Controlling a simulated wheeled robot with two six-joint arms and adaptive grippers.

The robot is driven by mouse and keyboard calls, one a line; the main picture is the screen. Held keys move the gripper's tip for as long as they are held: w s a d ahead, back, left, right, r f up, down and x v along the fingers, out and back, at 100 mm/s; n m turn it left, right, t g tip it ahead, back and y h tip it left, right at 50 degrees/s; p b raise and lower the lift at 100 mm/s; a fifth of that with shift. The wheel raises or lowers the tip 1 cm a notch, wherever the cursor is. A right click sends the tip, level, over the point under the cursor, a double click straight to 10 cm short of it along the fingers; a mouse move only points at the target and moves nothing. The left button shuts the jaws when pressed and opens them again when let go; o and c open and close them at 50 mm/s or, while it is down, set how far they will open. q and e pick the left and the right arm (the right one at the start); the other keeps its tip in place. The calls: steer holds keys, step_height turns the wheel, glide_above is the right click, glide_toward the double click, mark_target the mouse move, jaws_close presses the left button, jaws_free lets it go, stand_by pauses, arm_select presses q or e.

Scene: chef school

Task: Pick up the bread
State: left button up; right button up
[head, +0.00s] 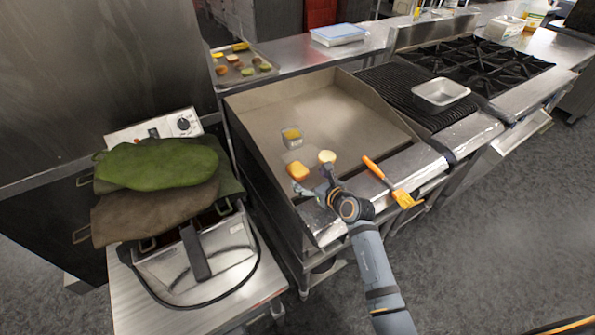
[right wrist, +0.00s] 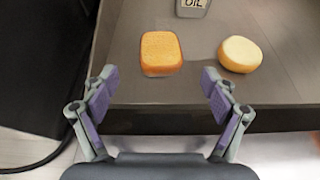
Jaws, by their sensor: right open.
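A square orange-brown piece that looks like bread (head: 298,171) lies flat on the griddle near its front edge. It also shows in the right wrist view (right wrist: 161,53), ahead of the fingertips and between their lines. A round pale-topped piece (head: 327,157) lies just right of it, apart from it; it also shows in the right wrist view (right wrist: 240,54). I cannot tell surely which is bread. My right gripper (head: 316,184) is open and empty at the griddle's front edge, close to the square piece but not around it. My left gripper is not in view.
A small container (head: 292,137) marked "OIL" in the right wrist view stands behind the pieces. An orange-handled spatula (head: 388,180) lies on the front ledge at right. The griddle (head: 345,110) has raised side walls and much bare surface. A fryer (head: 195,262) with green cloth-like items stands left.

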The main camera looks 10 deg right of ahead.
mark_target(300, 170)
steer(key=shift+x, duration=3.1)
steer(key=shift+r, duration=0.25)
steer(key=shift+c, duration=0.2)
steer(key=shift+c, duration=1.1)
steer(key=c, duration=0.7)
steer(key=shift+c, duration=0.4)
steer(key=shift+d+r, duration=0.1)
